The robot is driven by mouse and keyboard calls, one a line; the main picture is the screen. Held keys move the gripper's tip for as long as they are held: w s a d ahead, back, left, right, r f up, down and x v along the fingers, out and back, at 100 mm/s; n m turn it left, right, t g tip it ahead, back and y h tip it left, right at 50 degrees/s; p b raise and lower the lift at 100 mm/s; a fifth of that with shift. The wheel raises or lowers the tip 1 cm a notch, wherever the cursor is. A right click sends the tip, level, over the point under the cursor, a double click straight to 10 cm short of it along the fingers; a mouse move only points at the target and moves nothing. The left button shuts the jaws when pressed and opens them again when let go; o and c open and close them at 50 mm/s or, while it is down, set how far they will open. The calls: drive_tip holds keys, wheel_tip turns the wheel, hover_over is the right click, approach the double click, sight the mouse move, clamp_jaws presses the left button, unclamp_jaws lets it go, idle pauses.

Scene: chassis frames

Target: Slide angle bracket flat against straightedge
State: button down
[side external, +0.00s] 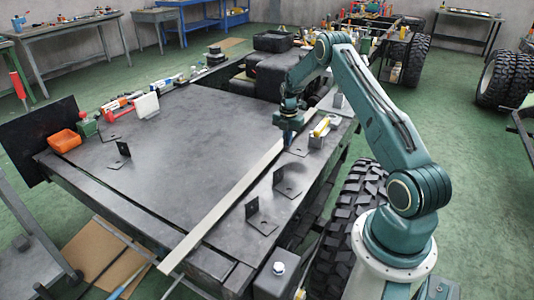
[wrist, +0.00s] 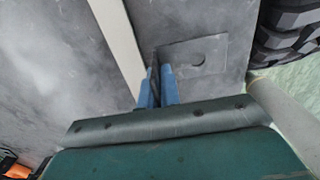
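The straightedge (side external: 228,198) is a long pale strip lying diagonally across the dark plate; it also shows in the wrist view (wrist: 117,38). My gripper (side external: 288,139) is low over the plate, just right of the straightedge. In the wrist view, the blue fingers of my gripper (wrist: 158,92) stand on both sides of the upright flange of a dark angle bracket (wrist: 192,58) and appear closed on it. Its flat leg, with a hole, lies to the right. A narrow gap shows between bracket and straightedge. In the side view this bracket is mostly hidden by my gripper.
Two more angle brackets (side external: 259,219) (side external: 286,183) stand right of the straightedge, nearer the camera. Another bracket (side external: 120,154) stands at the plate's left. A grey block with a yellow item (side external: 320,130) is close right of my gripper. A large tyre (side external: 352,215) lies beyond the plate's right edge.

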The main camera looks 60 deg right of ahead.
sight(287, 148)
drive_tip(key=shift+f, duration=1.7)
drive_tip(key=shift+f, duration=0.45)
idle(0.4)
drive_tip(key=c, duration=1.5)
unclamp_jaws()
drive_tip(key=shift+c, duration=0.2)
drive_tip(key=shift+r, duration=3.45)
